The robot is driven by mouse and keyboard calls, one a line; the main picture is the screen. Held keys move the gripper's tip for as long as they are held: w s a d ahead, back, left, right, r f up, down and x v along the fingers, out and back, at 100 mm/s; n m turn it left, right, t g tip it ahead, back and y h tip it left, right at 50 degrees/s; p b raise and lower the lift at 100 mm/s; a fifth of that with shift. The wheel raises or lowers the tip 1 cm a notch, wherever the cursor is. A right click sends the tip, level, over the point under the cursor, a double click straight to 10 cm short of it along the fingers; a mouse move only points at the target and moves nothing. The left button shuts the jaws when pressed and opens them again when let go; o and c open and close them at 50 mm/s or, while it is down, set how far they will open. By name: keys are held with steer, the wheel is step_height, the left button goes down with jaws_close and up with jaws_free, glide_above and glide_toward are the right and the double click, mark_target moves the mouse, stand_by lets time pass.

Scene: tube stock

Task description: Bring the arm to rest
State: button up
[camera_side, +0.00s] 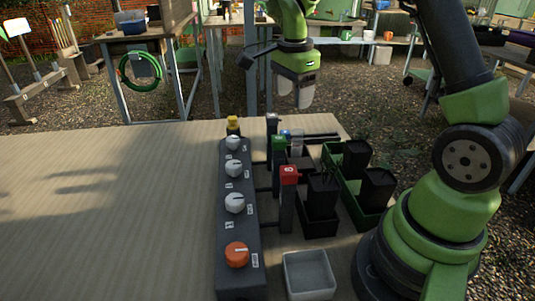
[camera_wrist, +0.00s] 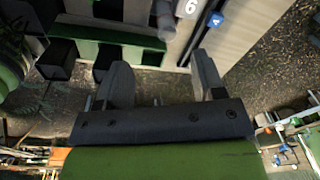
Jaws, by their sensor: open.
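My gripper (camera_side: 295,98) hangs above the far edge of the table in the side view, fingers pointing down. It is apart from everything on the table. In the wrist view my gripper (camera_wrist: 163,82) shows two grey fingers spread apart with nothing between them. The arm is raised, with its base standing at the right of the table.
On the table (camera_side: 100,200) stand a dark panel (camera_side: 238,215) with white knobs and one orange knob, red (camera_side: 289,175) and green (camera_side: 279,144) topped posts, green trays (camera_side: 350,195) with black boxes, and a pale open bin (camera_side: 309,275). The table's left side is clear.

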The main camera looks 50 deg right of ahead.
steer(key=s+a+r+n+t+y, duration=0.1)
steer(key=s+a+r+n+t, duration=0.2)
steer(key=s+a+r+n, duration=0.2)
steer(key=s+a+r+n+t+y, duration=0.2)
steer(key=s+a+r+n, duration=0.4)
steer(key=s+a+n, duration=0.4)
steer(key=s+n+t, duration=0.1)
steer(key=s+n, duration=0.1)
steer(key=n, duration=0.1)
steer(key=shift+s+r+t, duration=0.15)
steer(key=shift+s+t, duration=0.2)
steer(key=shift+t, duration=0.05)
steer(key=shift+w, duration=0.1)
steer(key=shift+c, duration=0.2)
